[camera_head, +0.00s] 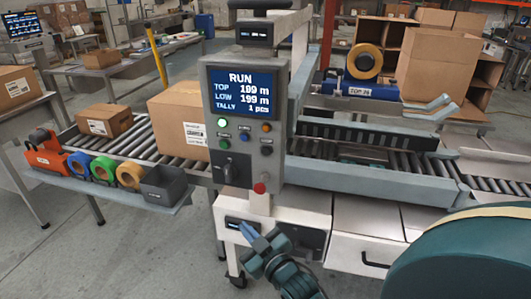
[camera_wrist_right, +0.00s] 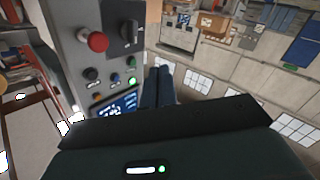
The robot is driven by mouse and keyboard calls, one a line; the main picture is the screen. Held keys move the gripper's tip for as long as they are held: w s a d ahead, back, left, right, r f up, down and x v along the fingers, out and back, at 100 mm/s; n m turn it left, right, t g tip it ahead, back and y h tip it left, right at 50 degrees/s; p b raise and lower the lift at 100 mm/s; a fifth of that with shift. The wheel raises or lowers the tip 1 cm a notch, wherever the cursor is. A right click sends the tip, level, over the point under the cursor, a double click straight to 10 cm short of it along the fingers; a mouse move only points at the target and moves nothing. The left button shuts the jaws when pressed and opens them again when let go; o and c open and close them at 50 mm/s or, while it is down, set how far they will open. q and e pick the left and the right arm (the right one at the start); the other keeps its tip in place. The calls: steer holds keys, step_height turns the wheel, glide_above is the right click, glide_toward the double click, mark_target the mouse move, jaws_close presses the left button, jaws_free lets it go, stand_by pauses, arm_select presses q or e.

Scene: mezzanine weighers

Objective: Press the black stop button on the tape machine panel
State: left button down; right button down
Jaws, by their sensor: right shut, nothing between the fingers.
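The tape machine panel (camera_head: 246,178) is a grey upright box with a blue screen reading RUN. A black button (camera_head: 266,150) sits at the right of its button rows, below an orange button; in the wrist view, where the panel appears upside down, the black button (camera_wrist_right: 91,74) is left of the fingers. My right gripper (camera_head: 247,230) is below the panel, in front of the white machine base, apart from the button. In the wrist view its blue fingers (camera_wrist_right: 161,70) are shut together and empty. My left gripper is not in view.
A red mushroom button (camera_head: 259,188) and a black rotary knob (camera_head: 230,173) are low on the panel. A green button (camera_head: 222,122) is lit. A carton (camera_head: 180,120) stands on the roller conveyor at left. A shelf (camera_head: 155,198) holds tape rolls. The air before the panel is clear.

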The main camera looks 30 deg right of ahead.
mark_target(266, 151)
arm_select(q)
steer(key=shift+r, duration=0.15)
arm_select(e)
steer(key=w+d+r+t+h, duration=0.2)
steer(key=w+d+r, duration=0.3)
steer(key=r, duration=0.3)
steer(key=shift+w+d+r+t+h, duration=0.35)
steer(key=shift+d+t, duration=0.25)
steer(key=shift+t, duration=0.2)
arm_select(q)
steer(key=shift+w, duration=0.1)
